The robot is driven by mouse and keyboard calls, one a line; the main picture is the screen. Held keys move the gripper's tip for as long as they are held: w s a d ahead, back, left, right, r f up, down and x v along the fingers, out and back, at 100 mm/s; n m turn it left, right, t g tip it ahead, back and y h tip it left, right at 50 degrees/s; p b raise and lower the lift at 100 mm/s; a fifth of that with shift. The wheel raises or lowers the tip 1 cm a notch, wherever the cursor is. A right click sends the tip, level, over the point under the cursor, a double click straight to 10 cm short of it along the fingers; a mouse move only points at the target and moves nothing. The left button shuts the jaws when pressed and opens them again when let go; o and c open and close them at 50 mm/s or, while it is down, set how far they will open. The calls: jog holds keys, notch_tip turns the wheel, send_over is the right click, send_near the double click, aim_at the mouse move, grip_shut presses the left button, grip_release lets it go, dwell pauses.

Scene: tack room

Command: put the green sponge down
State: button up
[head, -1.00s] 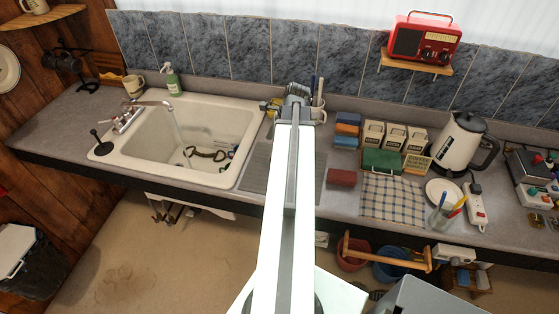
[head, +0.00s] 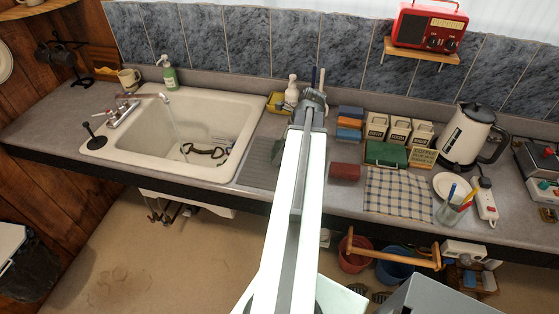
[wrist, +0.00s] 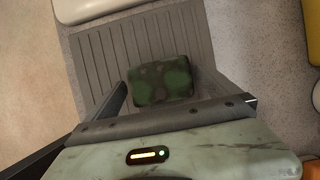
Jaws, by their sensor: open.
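The green sponge (wrist: 160,80), a dark block with mottled green patches, lies on the grey ridged mat (wrist: 98,62) in the wrist view. My gripper (wrist: 186,95) is open, with a dark finger to the left of the sponge and a bar across its near side. The sponge's near edge is close to that bar; I cannot tell whether they touch. In the head view the mat (head: 256,176) lies right of the sink, and my arm covers part of it. I cannot make out the sponge for sure there.
The white sink (head: 120,150) with running water is left of the mat. A white bottle (head: 291,90) and a yellow caddy (head: 274,102) stand behind. Coloured blocks (head: 348,122), a green box (head: 386,153), a checked cloth (head: 398,193) and a kettle (head: 466,138) fill the right.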

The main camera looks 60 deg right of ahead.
jog(key=shift+w+f, duration=0.2)
jog(key=shift+f, duration=0.4)
jog(key=shift+r, duration=0.2)
jog(key=c, duration=0.9)
jog(key=shift+r, duration=0.1)
